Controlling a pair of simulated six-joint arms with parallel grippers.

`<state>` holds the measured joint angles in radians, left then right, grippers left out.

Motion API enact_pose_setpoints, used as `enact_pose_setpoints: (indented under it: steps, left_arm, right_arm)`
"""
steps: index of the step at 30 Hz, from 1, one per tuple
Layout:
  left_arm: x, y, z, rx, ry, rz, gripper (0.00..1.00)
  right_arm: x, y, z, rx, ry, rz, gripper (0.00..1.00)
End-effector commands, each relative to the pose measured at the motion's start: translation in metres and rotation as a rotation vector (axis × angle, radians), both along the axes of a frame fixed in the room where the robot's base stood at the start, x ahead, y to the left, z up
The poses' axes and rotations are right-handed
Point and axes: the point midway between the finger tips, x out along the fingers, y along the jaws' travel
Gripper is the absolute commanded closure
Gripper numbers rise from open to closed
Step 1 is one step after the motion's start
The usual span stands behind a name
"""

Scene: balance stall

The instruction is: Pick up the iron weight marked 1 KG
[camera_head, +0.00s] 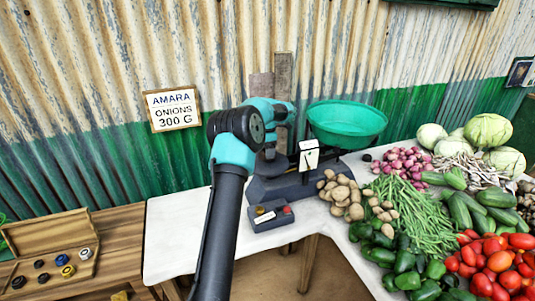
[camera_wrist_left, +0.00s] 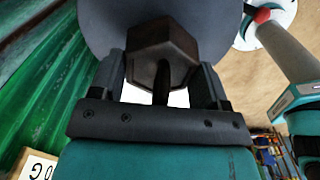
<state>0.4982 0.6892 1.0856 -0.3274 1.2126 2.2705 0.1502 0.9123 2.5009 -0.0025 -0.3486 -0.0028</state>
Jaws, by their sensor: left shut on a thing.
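In the left wrist view a dark hexagonal iron weight (camera_wrist_left: 162,45) with a narrow stem sits between the fingers of my left gripper (camera_wrist_left: 160,68), which is shut on it. No mark shows on the weight from this side. A broad grey round surface lies behind it. In the head view my left gripper is mostly hidden behind my own arm, at the left side of the balance. The balance (camera_head: 262,190) has a green pan (camera_head: 346,121) on its right. My right gripper does not show.
An open wooden case (camera_head: 50,232) with several small weights lies at the lower left. A small grey box (camera_head: 270,216) stands before the balance. Potatoes (camera_head: 345,195), onions, beans and other vegetables crowd the right. The white table (camera_head: 172,235) is bare on the left.

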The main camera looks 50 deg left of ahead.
Motion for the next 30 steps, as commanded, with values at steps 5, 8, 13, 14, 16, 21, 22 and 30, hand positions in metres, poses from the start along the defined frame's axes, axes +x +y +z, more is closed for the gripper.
enact_pose_setpoints:
  steps: [5, 8, 13, 14, 16, 21, 22, 30]
  left_arm:
    - [-0.002, -0.002, 0.016, 0.002, -0.002, 0.0, 0.91]
    - [-0.006, -0.007, 0.016, 0.002, -0.002, -0.001, 0.91]
    - [-0.017, -0.018, 0.017, 0.001, -0.002, 0.0, 0.91]
    - [-0.019, -0.02, 0.018, 0.002, -0.002, 0.0, 0.91]
    - [-0.025, -0.027, 0.018, 0.002, -0.002, -0.002, 0.91]
    - [-0.041, -0.047, 0.021, 0.001, -0.002, -0.002, 0.91]
    - [-0.045, -0.051, 0.021, 0.002, -0.003, -0.002, 0.91]
    - [-0.075, -0.085, 0.025, 0.002, -0.002, -0.002, 0.91]
  right_arm:
    - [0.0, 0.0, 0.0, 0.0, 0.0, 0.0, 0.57]
    - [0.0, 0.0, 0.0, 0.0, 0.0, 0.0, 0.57]
    - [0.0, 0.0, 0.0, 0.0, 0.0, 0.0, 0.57]
    - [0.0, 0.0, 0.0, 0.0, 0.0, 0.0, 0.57]
    - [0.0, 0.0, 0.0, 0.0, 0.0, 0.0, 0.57]
    - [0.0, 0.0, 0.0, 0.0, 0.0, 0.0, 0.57]
    - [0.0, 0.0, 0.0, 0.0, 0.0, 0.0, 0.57]
    - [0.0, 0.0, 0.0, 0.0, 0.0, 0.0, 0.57]
